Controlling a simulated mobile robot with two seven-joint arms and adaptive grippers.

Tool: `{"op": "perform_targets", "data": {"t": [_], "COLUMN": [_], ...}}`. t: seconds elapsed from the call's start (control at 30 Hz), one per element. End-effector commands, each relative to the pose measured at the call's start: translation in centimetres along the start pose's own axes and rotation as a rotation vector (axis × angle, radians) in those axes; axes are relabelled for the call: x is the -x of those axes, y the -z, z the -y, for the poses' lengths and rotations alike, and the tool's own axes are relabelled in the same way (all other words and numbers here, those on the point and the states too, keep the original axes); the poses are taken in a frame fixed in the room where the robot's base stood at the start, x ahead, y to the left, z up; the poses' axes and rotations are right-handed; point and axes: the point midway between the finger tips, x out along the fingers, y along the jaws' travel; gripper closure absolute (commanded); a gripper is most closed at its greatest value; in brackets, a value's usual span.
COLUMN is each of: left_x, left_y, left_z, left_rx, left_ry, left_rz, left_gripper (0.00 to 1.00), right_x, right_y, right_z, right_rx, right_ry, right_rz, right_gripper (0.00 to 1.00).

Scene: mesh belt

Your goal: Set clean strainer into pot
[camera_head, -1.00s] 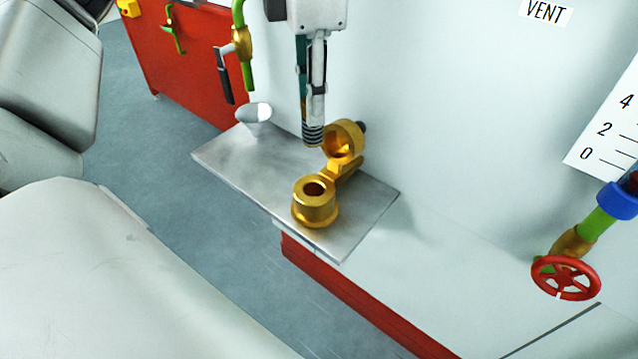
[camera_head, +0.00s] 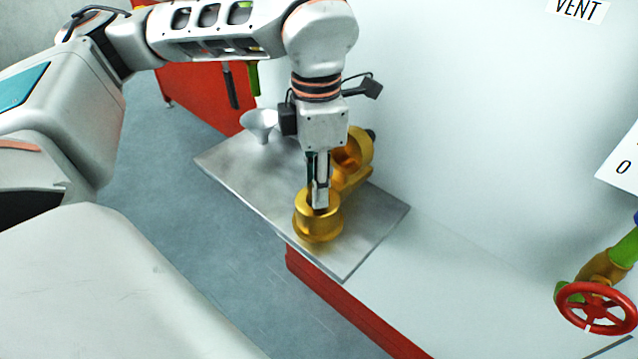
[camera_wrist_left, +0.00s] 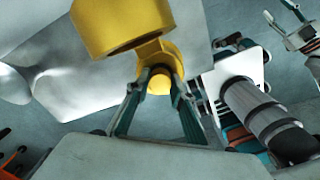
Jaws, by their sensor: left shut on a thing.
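The brass pot (camera_head: 318,228) stands upright on a metal shelf (camera_head: 240,172), its round mouth facing up. Its hinged brass lid (camera_head: 358,150) stands open behind it. My left gripper (camera_head: 319,200) points straight down with its fingertips at the pot's mouth. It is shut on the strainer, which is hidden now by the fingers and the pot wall. In the left wrist view, brass (camera_wrist_left: 165,58) shows around and between the fingertips.
A pale funnel (camera_head: 260,122) stands at the shelf's far left corner. A red cabinet (camera_head: 205,98) is behind it. The pale wall rises close behind the lid. A red valve wheel (camera_head: 597,307) is at lower right.

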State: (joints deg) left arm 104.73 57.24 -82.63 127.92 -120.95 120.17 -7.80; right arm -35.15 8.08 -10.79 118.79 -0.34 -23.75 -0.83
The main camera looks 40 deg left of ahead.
Motion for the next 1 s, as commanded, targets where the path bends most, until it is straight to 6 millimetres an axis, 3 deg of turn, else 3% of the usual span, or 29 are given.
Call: {"op": "perform_targets", "data": {"t": [0.37,0.4,0.43,0.8,1.0], "left_x": [-0.3,-0.3,-0.3,-0.1,2.2], "left_y": [0.0,0.0,0.0,0.0,-0.1], "left_z": [0.0,0.0,0.0,0.0,0.0], "left_rx": [0.001,0.001,0.001,0.001,0.002], "left_ry": [-0.001,-0.001,-0.001,-0.002,-0.005], "left_rz": [0.001,0.001,0.001,0.002,0.006], "left_gripper": [1.0,0.7,0.62,0.61,0.61], "right_x": [-0.1,-0.1,-0.1,-0.1,0.1], "right_y": [0.5,0.5,0.5,0.6,1.4], "right_z": [-0.2,-0.2,-0.2,-0.2,-0.5], "right_rx": [0.004,0.004,0.004,0.005,0.006], "right_ry": [-0.002,-0.002,-0.002,-0.002,-0.005], "right_rz": [-0.009,-0.01,-0.01,-0.011,-0.021], "right_gripper": [0.6,0.6,0.6,0.6,0.6]}}
